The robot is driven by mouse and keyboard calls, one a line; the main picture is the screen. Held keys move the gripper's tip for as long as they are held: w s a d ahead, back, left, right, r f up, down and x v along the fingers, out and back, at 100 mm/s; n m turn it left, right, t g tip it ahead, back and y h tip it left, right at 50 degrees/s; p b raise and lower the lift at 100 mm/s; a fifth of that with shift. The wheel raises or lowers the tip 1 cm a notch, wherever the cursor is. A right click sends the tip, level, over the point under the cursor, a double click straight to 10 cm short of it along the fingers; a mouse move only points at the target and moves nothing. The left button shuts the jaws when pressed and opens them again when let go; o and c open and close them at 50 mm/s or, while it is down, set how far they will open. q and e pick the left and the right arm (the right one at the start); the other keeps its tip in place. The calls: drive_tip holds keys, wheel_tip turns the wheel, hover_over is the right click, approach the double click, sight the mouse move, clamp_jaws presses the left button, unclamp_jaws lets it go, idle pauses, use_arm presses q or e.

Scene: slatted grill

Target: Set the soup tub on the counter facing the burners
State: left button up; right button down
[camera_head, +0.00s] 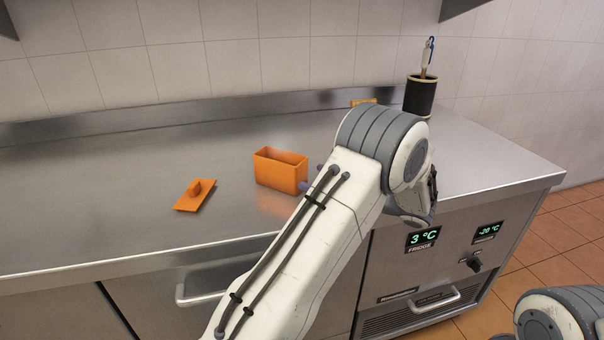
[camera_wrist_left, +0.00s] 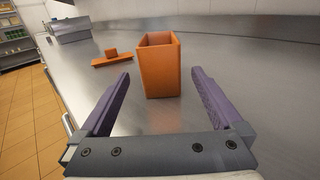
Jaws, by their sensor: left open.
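The soup tub appears to be the open orange rectangular box (camera_head: 280,170), standing upright on the steel counter (camera_head: 110,205). It also shows in the left wrist view (camera_wrist_left: 160,72), straight ahead of my left gripper (camera_wrist_left: 162,76). An orange lid-like piece with a knob (camera_head: 195,195) lies apart, to the left of the tub. My left gripper's purple fingertips (camera_head: 311,177) show at the tub's right end in the head view. The fingers are spread, one on each side of the tub in the wrist view, with gaps visible. My right gripper is out of view.
A dark cylindrical holder (camera_head: 419,95) with a utensil stands at the back right, near a small orange-yellow item (camera_head: 363,102). A raised steel backsplash (camera_head: 180,112) runs along the wall. The counter left of the lid is clear. Fridge drawers with handles (camera_head: 435,299) lie below the front edge.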

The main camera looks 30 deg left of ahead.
use_arm(q)
drive_tip(key=shift+d, duration=0.6)
drive_tip(key=shift+s+d+h, duration=0.3)
drive_tip(key=shift+s, duration=0.05)
drive_tip(key=s+d+f+n+h, duration=0.2)
drive_tip(key=s+d+n+h, duration=0.1)
drive_tip(key=s+d+h, duration=0.3)
drive_tip(key=s+d+f+n+h, duration=0.2)
drive_tip(key=s+d+h, duration=0.4)
drive_tip(key=s+d, duration=0.5)
drive_tip(key=s+d+f+n+t+h, duration=0.1)
drive_tip(key=s+d+n+h, duration=0.4)
drive_tip(key=s+d, duration=0.3)
drive_tip(key=s+h, duration=0.1)
drive_tip(key=s, duration=0.2)
drive_tip(key=shift+d+f, duration=0.3)
drive_tip(key=shift+f, duration=0.1)
